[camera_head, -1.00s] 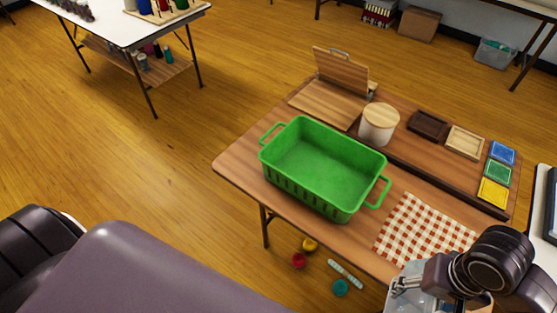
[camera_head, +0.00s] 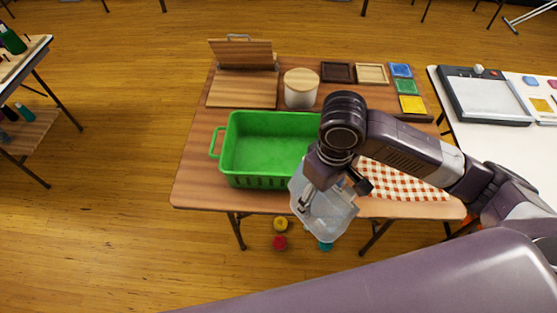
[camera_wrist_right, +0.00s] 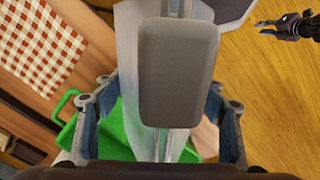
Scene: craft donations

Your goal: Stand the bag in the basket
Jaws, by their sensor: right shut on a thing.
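The green basket (camera_head: 232,158) stands on the wooden table, its right end hidden behind my right arm. A green part of it shows in the right wrist view (camera_wrist_right: 112,140). My right gripper (camera_head: 322,192) is shut on the clear, frosted bag (camera_head: 330,220). The bag hangs tilted at the basket's near right corner in the head view; whether it touches the rim I cannot tell. In the wrist view the pale bag (camera_wrist_right: 128,50) runs between my fingers. A small dark gripper, apparently my left (camera_wrist_right: 266,27), shows at the top right there; its opening is unclear.
A checked cloth (camera_head: 405,185) lies right of the basket. A lidded jar (camera_head: 300,92) and an open wooden box (camera_head: 240,92) stand behind it. Small trays (camera_head: 371,74) and coloured squares line the back right. A white table (camera_head: 490,140) stands at the right.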

